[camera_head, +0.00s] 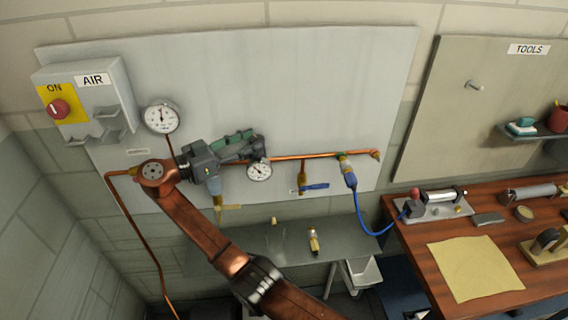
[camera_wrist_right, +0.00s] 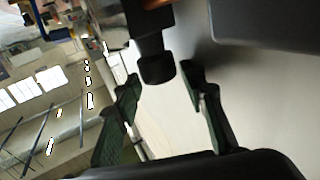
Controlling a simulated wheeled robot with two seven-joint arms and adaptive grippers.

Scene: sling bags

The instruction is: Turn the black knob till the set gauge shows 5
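The black knob (camera_wrist_right: 156,68) shows in the right wrist view, under a dark regulator body. My right gripper (camera_wrist_right: 160,75) is open, with one green-padded finger on each side of the knob near the fingertips. Gaps show between the fingers and the knob. In the head view my right gripper (camera_head: 247,143) reaches across the grey panel to the regulator, and the knob cannot be made out there. A small white gauge (camera_head: 259,170) hangs just below the gripper; its numbers are too small to read. My left gripper is not in view.
A larger gauge (camera_head: 161,117) sits upper left, beside the AIR box (camera_head: 88,100) with a red knob. A copper pipe (camera_head: 315,155) runs along the panel, with a blue-handled valve (camera_head: 314,187) and blue hose (camera_head: 362,213). A grey shelf (camera_head: 275,255) lies below; a wooden bench (camera_head: 415,245) stands right.

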